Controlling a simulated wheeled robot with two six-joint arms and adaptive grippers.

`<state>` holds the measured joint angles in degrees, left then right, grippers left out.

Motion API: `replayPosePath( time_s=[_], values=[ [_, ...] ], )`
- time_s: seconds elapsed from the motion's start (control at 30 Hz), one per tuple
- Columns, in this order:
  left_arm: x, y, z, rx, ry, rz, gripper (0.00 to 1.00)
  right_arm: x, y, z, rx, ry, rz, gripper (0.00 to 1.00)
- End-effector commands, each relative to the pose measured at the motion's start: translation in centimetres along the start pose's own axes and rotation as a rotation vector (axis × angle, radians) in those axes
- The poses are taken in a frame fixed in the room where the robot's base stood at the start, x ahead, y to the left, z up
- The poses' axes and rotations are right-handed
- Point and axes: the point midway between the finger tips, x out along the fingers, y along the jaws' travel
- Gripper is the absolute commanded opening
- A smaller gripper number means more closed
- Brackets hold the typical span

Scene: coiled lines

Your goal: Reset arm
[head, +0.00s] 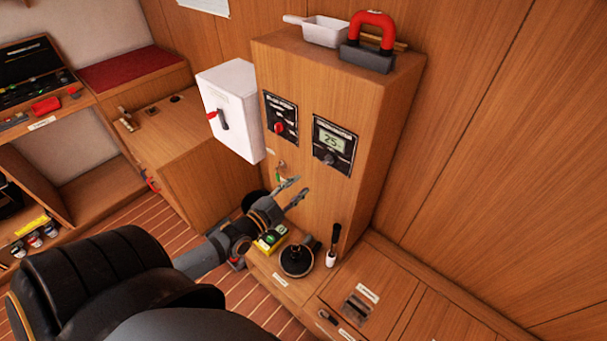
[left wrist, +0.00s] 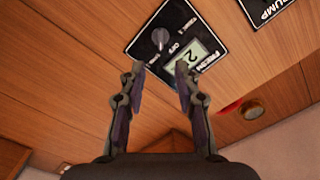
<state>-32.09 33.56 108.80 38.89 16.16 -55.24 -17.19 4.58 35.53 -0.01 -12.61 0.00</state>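My left gripper (head: 292,190) is in front of the lower part of the wooden cabinet (head: 350,210) in the head view. Its two fingers are spread apart with nothing between them. In the left wrist view the open fingers (left wrist: 161,72) point toward a black panel (left wrist: 165,30) with a grey knob and a small display. That panel, with a reading of about 25, also shows on the cabinet front in the head view (head: 333,147). My right gripper is not in either view.
A white box (head: 231,105) with a red-and-black handle juts out left of the gripper. Below it stand a black round-based item (head: 297,261), a yellow-green box (head: 271,239) and a black-and-white upright item (head: 333,246). A red-handled block (head: 370,45) and white tray (head: 324,31) sit on top.

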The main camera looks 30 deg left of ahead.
Motion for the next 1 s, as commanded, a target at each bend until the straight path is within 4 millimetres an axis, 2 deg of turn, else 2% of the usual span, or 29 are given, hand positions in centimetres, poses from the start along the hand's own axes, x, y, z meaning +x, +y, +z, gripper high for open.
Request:
replayPosePath(
  time_s=[0.2, 0.27, 0.37, 0.47, 0.5, 0.57, 0.6, 0.67, 0.7, 0.77, 0.83, 0.9, 1.0],
  values=[
    [0.0, 0.0, 0.1, 0.0, -0.001, 0.0, 0.32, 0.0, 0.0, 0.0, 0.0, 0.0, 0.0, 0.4],
    [-0.1, 0.3, 0.7, -0.004, -0.015, 0.005, 0.32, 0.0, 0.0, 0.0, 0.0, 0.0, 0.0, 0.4],
    [-0.6, 2.1, 4.5, -0.035, -0.096, 0.033, 0.32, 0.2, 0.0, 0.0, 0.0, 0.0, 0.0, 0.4],
    [-2.4, 5.8, 11.1, -0.102, -0.25, 0.084, 0.32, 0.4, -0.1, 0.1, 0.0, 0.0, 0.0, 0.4],
    [-3.6, 7.8, 13.9, -0.138, -0.324, 0.109, 0.32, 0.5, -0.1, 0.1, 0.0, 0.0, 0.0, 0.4],
    [-5.7, 10.8, 17.9, -0.196, -0.437, 0.145, 0.32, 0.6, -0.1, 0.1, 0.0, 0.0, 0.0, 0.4],
    [-7.3, 13.0, 20.3, -0.235, -0.512, 0.168, 0.32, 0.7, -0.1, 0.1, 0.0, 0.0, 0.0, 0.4],
    [-10.1, 16.5, 23.4, -0.297, -0.627, 0.203, 0.32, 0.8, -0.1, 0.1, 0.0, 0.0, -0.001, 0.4],
    [-12.1, 18.8, 25.2, -0.337, -0.703, 0.226, 0.32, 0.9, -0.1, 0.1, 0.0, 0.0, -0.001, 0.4],
    [-15.4, 22.5, 27.4, -0.4, -0.819, 0.261, 0.32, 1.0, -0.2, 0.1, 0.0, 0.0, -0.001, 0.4],
    [-19.6, 26.9, 29.2, -0.469, -0.955, 0.301, 0.32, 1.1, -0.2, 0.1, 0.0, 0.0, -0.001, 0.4],
    [-23.8, 31.1, 30.1, -0.531, -1.084, 0.34, 0.32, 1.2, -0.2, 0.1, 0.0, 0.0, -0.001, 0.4],
    [-29.2, 36.0, 30.2, -0.6, -1.245, 0.387, 0.32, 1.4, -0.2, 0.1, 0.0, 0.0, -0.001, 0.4]
  ],
)
